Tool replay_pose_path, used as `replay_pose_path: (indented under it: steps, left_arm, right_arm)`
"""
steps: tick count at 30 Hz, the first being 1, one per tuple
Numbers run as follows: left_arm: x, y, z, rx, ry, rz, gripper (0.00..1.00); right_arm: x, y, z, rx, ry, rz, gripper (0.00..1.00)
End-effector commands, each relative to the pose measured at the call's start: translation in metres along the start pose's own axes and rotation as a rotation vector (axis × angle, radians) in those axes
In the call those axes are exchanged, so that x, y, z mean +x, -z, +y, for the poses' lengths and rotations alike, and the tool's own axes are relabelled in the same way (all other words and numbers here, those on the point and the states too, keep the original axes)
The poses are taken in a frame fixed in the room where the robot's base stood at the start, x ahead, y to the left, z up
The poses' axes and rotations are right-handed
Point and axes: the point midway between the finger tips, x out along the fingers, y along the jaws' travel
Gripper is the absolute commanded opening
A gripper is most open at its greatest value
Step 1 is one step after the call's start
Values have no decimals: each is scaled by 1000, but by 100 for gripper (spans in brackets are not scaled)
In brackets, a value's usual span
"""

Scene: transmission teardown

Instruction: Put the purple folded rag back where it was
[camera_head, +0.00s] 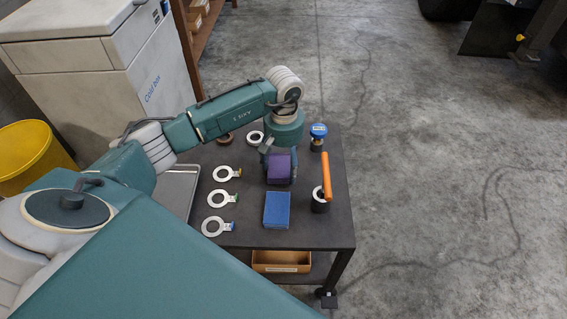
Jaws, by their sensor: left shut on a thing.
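The purple folded rag (279,170) is in the camera_head view, over the dark cart top, just behind a blue folded rag (277,210). My left gripper (279,158) comes down from above and is shut on the purple rag, with a finger at each side of it. I cannot tell whether the rag touches the cart top. My right gripper is not in view.
The cart top (250,239) also holds several ring-shaped parts with tabs (215,226) on the left, a blue-capped item (318,131), and an orange-handled tool (326,177) in a dark cup on the right. A metal tray (181,180) lies at left. Bare surface surrounds the blue rag.

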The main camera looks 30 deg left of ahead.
Motion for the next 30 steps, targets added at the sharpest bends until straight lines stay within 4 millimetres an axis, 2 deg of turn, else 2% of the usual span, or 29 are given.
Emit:
replay_pose_path:
  steps: [7, 13, 14, 16, 17, 28, 30]
  left_arm:
    - [0, 0, 0, 0, 0, 1, 48]
    - [2, 0, 0, 0, -1, 1, 48]
    - [2, 0, 0, 0, -1, 1, 71]
    - [2, 0, 0, 0, -1, 1, 85]
    - [2, 0, 0, 0, -1, 1, 88]
    - [0, 0, 0, 0, 0, 0, 88]
    - [-3, 0, 0, 0, 0, 0, 88]
  right_arm:
    - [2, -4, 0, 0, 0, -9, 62]
    - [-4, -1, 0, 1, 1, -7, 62]
    - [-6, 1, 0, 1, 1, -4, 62]
    - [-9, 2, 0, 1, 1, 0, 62]
    - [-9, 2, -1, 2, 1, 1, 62]
    - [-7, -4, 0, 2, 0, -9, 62]
    - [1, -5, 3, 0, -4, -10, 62]
